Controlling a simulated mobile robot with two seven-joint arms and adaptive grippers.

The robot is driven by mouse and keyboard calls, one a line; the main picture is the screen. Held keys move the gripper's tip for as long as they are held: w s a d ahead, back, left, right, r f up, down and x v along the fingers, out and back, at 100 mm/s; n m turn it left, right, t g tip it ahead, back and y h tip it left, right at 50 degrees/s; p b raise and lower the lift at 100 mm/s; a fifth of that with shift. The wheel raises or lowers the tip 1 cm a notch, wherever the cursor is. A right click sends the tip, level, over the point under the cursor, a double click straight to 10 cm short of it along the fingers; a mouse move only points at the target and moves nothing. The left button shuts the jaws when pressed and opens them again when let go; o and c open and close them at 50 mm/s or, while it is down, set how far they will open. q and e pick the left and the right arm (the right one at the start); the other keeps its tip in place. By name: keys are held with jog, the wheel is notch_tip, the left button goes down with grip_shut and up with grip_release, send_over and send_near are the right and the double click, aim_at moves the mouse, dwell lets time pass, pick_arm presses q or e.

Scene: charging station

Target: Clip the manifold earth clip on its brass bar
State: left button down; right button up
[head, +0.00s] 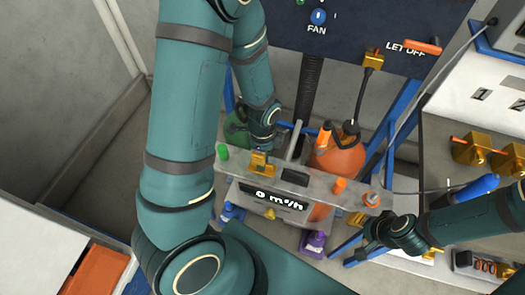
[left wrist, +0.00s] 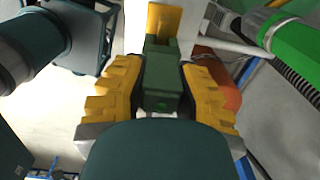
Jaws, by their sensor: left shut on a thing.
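My left gripper (head: 261,158) reaches down to the grey manifold rail (head: 325,190), above the "0 m³/h" display. In the left wrist view its yellow fingers (left wrist: 160,95) are shut on a green block-shaped clip (left wrist: 160,72), one finger on each side. A yellow, brass-coloured upright piece (left wrist: 165,18) shows just beyond the clip's far end. I cannot tell whether clip and brass touch. In the head view the clip is hidden or too small to make out.
An orange gas bottle (head: 340,155) stands behind the rail. A green cap (head: 222,152) and an orange peg (head: 340,184) stand up from the rail. A cabinet with brass fittings (head: 470,151) stands at right. The left floor is clear.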

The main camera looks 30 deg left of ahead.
pick_arm(q)
jog(key=shift+f+b, duration=0.4)
jog(key=shift+f, duration=0.1)
jog(key=c, duration=0.8)
grip_release()
jog(key=shift+o, duration=0.2)
notch_tip(320, 180, up, 12)
jog(key=shift+r, duration=0.1)
